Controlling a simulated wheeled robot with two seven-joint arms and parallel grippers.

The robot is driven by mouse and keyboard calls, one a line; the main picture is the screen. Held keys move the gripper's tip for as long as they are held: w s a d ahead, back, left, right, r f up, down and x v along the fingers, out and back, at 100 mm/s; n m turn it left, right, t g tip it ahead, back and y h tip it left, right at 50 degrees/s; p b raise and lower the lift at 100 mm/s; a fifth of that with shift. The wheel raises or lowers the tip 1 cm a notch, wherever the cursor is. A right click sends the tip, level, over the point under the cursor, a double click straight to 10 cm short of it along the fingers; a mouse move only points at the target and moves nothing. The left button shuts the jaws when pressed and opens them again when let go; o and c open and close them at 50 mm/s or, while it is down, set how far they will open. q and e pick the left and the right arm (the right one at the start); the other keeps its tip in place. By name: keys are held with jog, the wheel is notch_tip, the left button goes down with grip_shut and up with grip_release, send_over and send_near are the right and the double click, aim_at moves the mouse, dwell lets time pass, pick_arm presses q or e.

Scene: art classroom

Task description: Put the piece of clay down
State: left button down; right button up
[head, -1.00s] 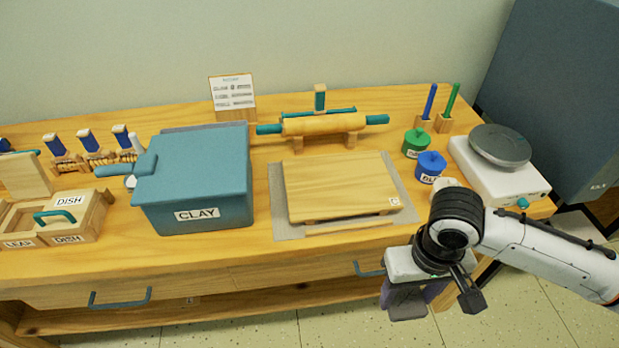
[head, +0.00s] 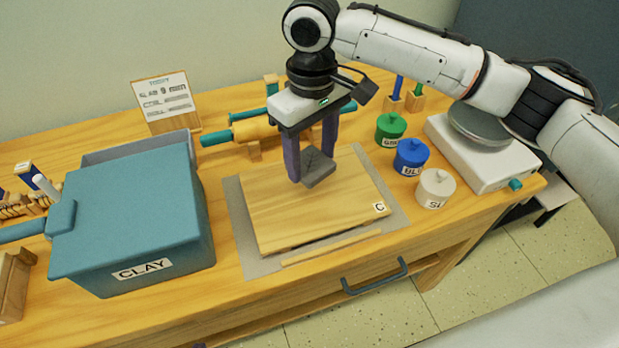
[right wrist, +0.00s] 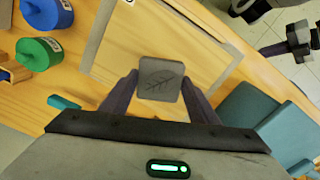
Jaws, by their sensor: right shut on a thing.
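The piece of clay (head: 317,167) is a small grey block with a leaf-like mark on its face. It also shows in the right wrist view (right wrist: 160,80), between the two fingers. My right gripper (head: 311,162) is shut on it, fingers pointing down. The clay is over the back part of the wooden board (head: 270,220), which is marked C and lies on a grey mat (head: 240,215). I cannot tell whether the clay touches the board. My left gripper is not in the head view.
A teal CLAY box (head: 130,220) stands left of the board. A rolling pin (head: 255,130) lies behind it. Green (head: 391,127), blue (head: 411,157) and white (head: 435,188) jars and a scale (head: 485,155) stand to the right. The board's front part is clear.

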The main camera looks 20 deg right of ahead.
aim_at(311, 192)
notch_tip(311, 192, down, 7)
jog(key=shift+r, duration=0.2)
dwell(0.3)
jog(key=o, duration=1.1)
jog(key=shift+o, duration=0.2)
notch_tip(311, 192, up, 12)
jog(key=shift+r, duration=0.1)
